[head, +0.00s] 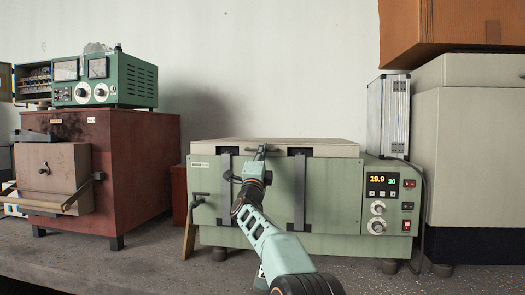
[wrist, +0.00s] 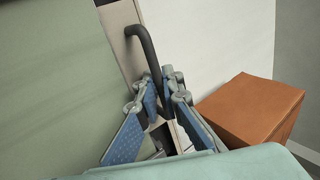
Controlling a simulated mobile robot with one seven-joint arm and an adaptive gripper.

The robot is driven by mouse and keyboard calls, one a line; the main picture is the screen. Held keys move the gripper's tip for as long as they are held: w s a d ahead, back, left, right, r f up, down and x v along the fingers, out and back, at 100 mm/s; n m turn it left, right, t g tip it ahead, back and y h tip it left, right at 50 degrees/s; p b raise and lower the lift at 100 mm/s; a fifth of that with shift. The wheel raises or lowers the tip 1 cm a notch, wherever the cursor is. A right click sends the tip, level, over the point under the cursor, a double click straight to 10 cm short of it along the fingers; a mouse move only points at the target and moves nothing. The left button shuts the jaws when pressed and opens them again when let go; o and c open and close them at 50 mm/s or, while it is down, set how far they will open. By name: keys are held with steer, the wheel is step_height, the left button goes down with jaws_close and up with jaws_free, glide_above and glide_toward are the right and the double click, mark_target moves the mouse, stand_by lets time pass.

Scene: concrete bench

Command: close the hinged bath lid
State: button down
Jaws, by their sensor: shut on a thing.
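The bath (head: 335,195) is a pale green box on the bench. Its hinged lid (head: 320,147) is a beige slab lying about level across the top; I cannot tell whether a thin gap is left under it. My gripper (head: 262,152) is at the lid's front edge, left of its middle. In the wrist view, my gripper (wrist: 163,88) has its blue-padded fingers closed around one end of the lid's dark bar handle (wrist: 141,40). The handle stands against the beige lid edge (wrist: 120,30). The fingers partly hide the gripped end.
A control panel (head: 383,181) with a lit display joins the bath's right side. A silver case (head: 388,115) stands behind it. A red-brown furnace (head: 140,160) stands left, with a green meter unit (head: 130,82) on top. A drain tap (head: 199,197) sticks out at the bath's front left.

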steer(key=shift+w+f, duration=0.15)
steer(key=shift+f, duration=0.5)
steer(key=c, duration=2.1)
jaws_free()
steer(key=shift+r, duration=0.2)
